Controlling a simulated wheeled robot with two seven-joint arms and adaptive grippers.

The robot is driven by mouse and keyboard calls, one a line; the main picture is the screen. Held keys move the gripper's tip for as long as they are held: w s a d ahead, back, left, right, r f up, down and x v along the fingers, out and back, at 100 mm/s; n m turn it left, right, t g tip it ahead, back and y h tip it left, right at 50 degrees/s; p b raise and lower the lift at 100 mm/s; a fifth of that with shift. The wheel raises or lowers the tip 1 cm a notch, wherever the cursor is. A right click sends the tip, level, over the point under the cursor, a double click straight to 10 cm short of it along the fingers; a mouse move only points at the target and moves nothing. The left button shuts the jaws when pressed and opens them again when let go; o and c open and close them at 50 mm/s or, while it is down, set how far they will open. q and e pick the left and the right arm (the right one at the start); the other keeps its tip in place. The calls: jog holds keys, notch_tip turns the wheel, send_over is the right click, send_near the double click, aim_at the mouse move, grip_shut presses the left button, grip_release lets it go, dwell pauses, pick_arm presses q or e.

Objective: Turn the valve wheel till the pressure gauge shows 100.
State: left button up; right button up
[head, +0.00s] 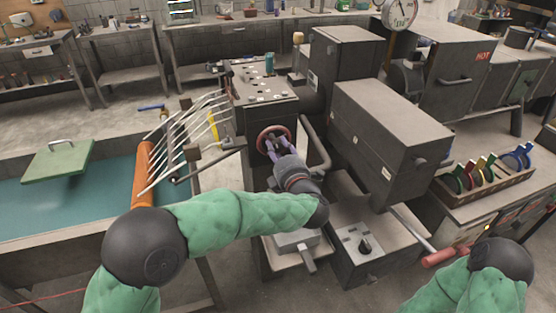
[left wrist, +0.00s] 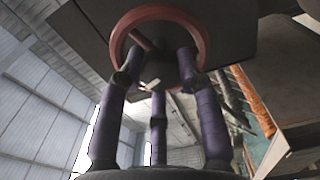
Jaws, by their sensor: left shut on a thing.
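The red valve wheel (head: 262,130) is on the front of the dark machine block in the middle of the head view. Its rim also fills the top of the left wrist view (left wrist: 160,13). My left gripper (head: 276,148) is shut on the wheel, its purple fingers (left wrist: 155,68) reaching up to the rim from below. The pressure gauge (head: 399,13) has a round white dial at the top right of the head view, cut by the frame edge. Its reading is too small to tell. My right gripper is out of view; only part of my right arm shows at bottom right.
A red-handled lever (head: 438,258) sticks out at the lower right. Grey machine boxes (head: 390,130) stand close on the wheel's right.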

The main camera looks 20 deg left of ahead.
pick_arm(q)
jog(key=n+b, duration=0.2)
jog(key=shift+d+f+n, duration=0.15)
jog(key=shift+f+n, duration=0.25)
jog(key=shift+r+n+b, duration=0.1)
jog(key=shift+n+b, duration=0.45)
jog(key=shift+n, duration=0.25)
jog(key=n, duration=0.2)
jog(key=shift+r+n, duration=0.1)
jog(key=shift+n, duration=0.2)
jog(key=shift+r+n, duration=0.15)
jog(key=shift+n, duration=1.85)
jog(key=shift+r, duration=0.1)
jog(key=o, duration=1.2)
jog(key=shift+c, duration=0.2)
jog(key=v, duration=1.2)
